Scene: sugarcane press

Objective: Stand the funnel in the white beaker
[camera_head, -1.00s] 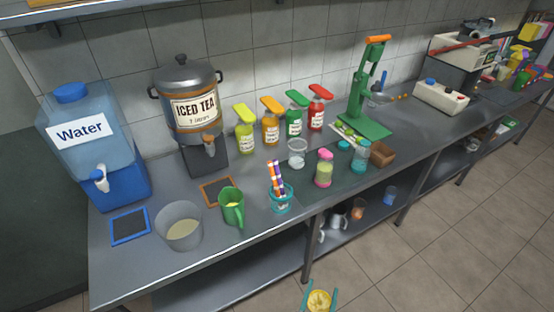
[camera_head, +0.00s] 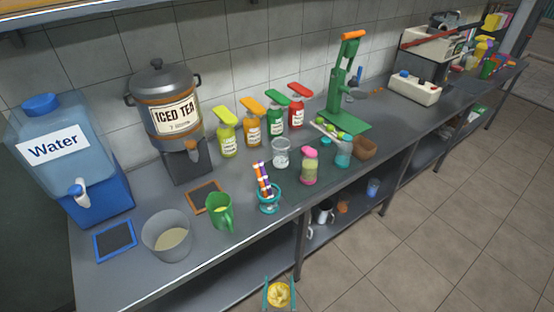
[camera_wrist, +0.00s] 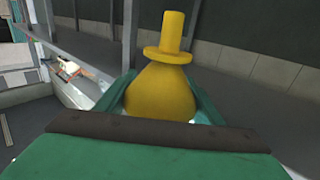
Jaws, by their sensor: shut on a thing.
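My gripper (camera_head: 279,290) is shut on the yellow funnel (camera_head: 279,296), low in the head view, in front of the counter's front edge and clear of it. In the wrist view the funnel (camera_wrist: 160,88) sits between the teal fingers, its narrow spout pointing away from the gripper. A pale, translucent, wide-mouthed vessel (camera_head: 153,246) with cream contents stands at the counter's front left. A smaller clear beaker (camera_head: 281,154) with whitish contents stands mid-counter. I cannot tell for certain which is the white beaker. Both stand upright, apart from the funnel.
The grey counter (camera_head: 120,282) holds a green jug (camera_head: 219,214), a teal cup of striped sticks (camera_head: 268,202), a pink-lidded jar (camera_head: 310,170) and several bottles behind. A green press (camera_head: 345,105) stands farther right. Cups sit on the lower shelf. The floor at right is clear.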

